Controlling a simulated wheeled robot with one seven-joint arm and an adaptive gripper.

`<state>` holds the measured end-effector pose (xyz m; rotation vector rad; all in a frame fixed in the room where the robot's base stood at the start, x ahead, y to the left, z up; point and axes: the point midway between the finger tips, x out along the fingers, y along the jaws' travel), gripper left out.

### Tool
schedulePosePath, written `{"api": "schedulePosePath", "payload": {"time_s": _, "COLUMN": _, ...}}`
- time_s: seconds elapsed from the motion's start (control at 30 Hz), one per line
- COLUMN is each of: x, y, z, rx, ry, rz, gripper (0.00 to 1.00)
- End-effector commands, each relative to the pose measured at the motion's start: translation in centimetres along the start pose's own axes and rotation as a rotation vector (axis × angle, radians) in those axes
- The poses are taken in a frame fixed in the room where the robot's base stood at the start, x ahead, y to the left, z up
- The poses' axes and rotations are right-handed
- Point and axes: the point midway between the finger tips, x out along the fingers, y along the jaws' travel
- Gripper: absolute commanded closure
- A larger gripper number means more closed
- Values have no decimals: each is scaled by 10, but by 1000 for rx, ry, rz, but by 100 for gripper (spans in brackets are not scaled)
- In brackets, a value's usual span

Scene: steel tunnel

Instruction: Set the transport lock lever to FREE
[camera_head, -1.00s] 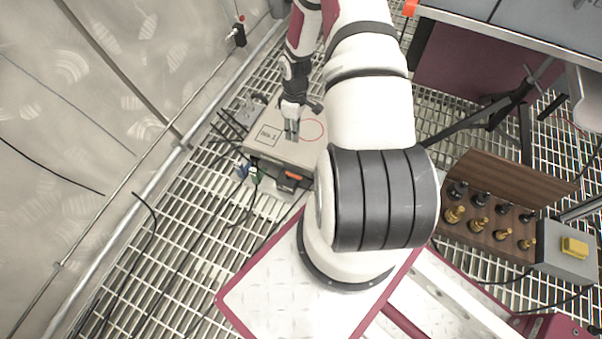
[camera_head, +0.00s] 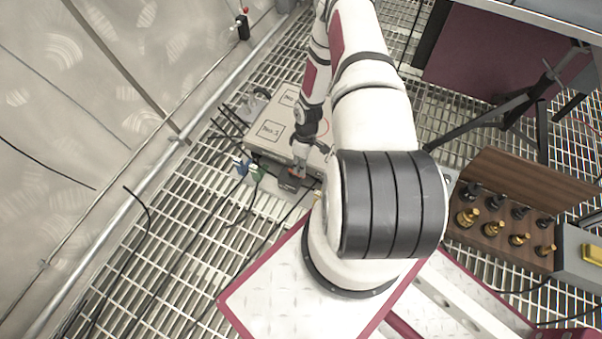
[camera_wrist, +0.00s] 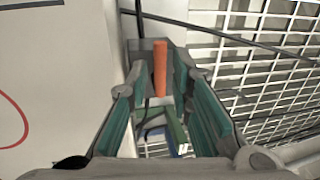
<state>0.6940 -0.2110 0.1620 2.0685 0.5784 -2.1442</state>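A beige box (camera_head: 270,142) with "No.1" lettering lies on the grating floor. At its near edge is an orange handle (camera_head: 297,172), which appears to be the lock lever. In the wrist view the orange handle (camera_wrist: 160,70) stands on a grey block beside the box wall, between the fingers of my gripper (camera_wrist: 157,75). My gripper is open, with a gap visible on both sides of the handle. In the head view my gripper (camera_head: 300,160) is low at the box's near edge, partly hidden by the arm. No FREE marking is readable.
Blue and green connectors (camera_head: 242,168) with cables sit left of the handle. Black cables cross the grating (camera_head: 190,230). A wooden rack (camera_head: 510,215) of brass and black pieces stands at right. A curved wall (camera_head: 70,90) with a pipe rail bounds the left.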

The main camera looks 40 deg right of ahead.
Motion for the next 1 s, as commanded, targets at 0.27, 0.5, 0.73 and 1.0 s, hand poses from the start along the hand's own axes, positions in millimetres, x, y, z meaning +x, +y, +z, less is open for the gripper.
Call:
{"api": "schedulePosePath", "payload": {"time_s": 0.27, "x": 26, "y": 0, "z": -1, "rx": -1, "ry": 1, "rz": 1, "gripper": 80}}
{"api": "schedulePosePath", "payload": {"time_s": 0.5, "x": 26, "y": 0, "z": -1, "rx": -1, "ry": 1, "rz": 1, "gripper": 80}}
{"api": "schedulePosePath", "payload": {"time_s": 0.73, "x": 26, "y": 0, "z": -1, "rx": -1, "ry": 1, "rz": 1, "gripper": 100}}
{"api": "schedulePosePath", "payload": {"time_s": 1.0, "x": 26, "y": 0, "z": 0, "rx": 14, "ry": 4, "rz": 1, "gripper": 100}}
